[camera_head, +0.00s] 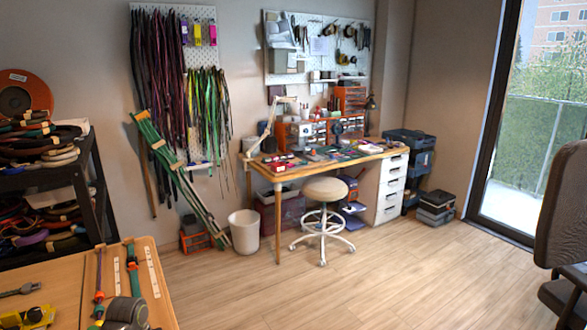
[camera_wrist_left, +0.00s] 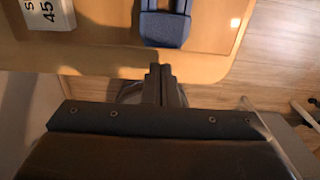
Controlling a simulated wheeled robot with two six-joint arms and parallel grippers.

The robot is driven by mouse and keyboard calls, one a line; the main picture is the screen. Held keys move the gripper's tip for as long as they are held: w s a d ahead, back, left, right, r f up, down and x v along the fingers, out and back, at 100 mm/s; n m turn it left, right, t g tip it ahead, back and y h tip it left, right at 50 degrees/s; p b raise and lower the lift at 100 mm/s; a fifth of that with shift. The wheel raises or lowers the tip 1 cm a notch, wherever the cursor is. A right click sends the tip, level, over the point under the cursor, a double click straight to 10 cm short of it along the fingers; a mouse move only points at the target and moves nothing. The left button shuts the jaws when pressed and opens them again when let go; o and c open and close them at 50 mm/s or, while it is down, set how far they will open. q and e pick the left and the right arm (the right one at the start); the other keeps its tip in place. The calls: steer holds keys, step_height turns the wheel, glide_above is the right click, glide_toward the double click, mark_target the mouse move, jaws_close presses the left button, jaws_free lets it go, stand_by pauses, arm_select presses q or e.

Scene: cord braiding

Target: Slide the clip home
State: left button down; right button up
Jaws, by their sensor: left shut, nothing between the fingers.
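My left gripper (camera_wrist_left: 161,84) shows in the left wrist view. Its fingers are shut together with nothing between them, near the rounded wooden table edge. A dark blue U-shaped piece (camera_wrist_left: 165,30) lies on the table just beyond the fingertips, apart from them; whether it is the clip, I cannot tell. In the head view, a green and orange cord (camera_head: 132,262) and a red and purple cord (camera_head: 98,283) lie along the wooden worktable (camera_head: 60,270) at the lower left. A dark grey rounded shape (camera_head: 128,312) covers their near end. My right gripper is not in view.
A white card marked 45 (camera_wrist_left: 47,12) lies left of the blue piece. A yellow item (camera_head: 27,318) and white strips (camera_head: 153,272) are on the worktable. A black shelf (camera_head: 85,190) stands behind it. A stool (camera_head: 325,190), desk and bin (camera_head: 244,232) are farther off; open floor lies between.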

arm_select(q)
steer(key=shift+w+a+b, duration=0.5)
steer(key=shift+w+b, duration=0.05)
steer(key=shift+w, duration=0.3)
steer(key=shift+w+a+b, duration=0.5)
steer(key=shift+w, duration=0.3)
steer(key=shift+w+a+b, duration=0.4)
steer(key=shift+w+b, duration=0.2)
stand_by(0.4)
steer(key=shift+w+a+f+b, duration=0.1)
steer(key=shift+w+a+b, duration=0.2)
steer(key=shift+w, duration=0.1)
steer(key=shift+w, duration=0.25)
steer(key=s+r+p, duration=0.1)
steer(key=p, duration=0.1)
steer(key=d+r+p, duration=0.1)
steer(key=r+p, duration=0.1)
steer(key=p, duration=0.1)
steer(key=s+r+p, duration=0.1)
steer(key=r+p, duration=0.1)
steer(key=p, duration=0.1)
steer(key=shift+s+d+r, duration=0.15)
steer(key=shift+s+d, duration=0.05)
steer(key=shift+s, duration=0.1)
stand_by(0.3)
